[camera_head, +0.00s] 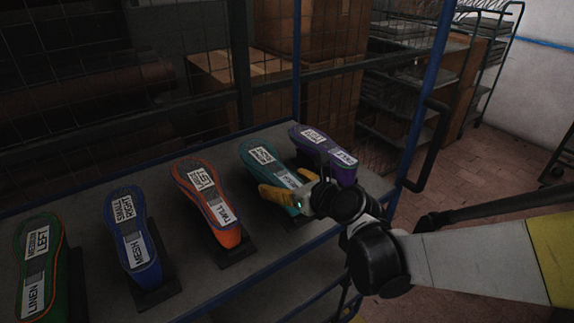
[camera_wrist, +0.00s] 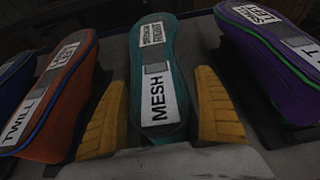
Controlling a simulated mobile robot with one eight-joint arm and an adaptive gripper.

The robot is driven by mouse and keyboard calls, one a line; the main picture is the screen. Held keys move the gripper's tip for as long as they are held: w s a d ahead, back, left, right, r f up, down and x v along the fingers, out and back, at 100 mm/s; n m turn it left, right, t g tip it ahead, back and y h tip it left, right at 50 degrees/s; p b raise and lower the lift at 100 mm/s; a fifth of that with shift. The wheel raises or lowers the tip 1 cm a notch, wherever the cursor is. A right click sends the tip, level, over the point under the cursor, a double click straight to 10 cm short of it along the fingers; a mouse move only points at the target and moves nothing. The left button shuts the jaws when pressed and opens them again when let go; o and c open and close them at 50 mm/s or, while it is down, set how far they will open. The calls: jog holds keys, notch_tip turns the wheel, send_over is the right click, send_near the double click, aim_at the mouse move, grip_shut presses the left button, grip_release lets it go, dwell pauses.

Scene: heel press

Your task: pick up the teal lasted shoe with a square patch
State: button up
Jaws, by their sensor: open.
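The teal lasted shoe (camera_head: 262,158) lies sole up on a rack shelf, between an orange shoe and a purple shoe. In the wrist view the teal shoe (camera_wrist: 153,60) is centred, with a white MESH label and a small grey square patch above that label. My gripper (camera_head: 284,184) is open around its near end. In the wrist view the yellow fingers of my gripper (camera_wrist: 163,100) stand on either side of the shoe, with dark gaps showing between. The shoe's underside and support are mostly hidden.
The orange shoe (camera_head: 196,185) is left of the teal one and the purple shoe (camera_head: 318,144) is close on its right. A blue shoe (camera_head: 127,208) and a green shoe (camera_head: 22,237) are further left. The blue rack post (camera_head: 424,90) rises at right.

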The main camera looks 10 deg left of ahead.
jog(key=shift+s+d+r, duration=0.1)
jog(key=shift+c, duration=0.3)
jog(key=c, duration=1.4)
jog(key=shift+c, duration=0.3)
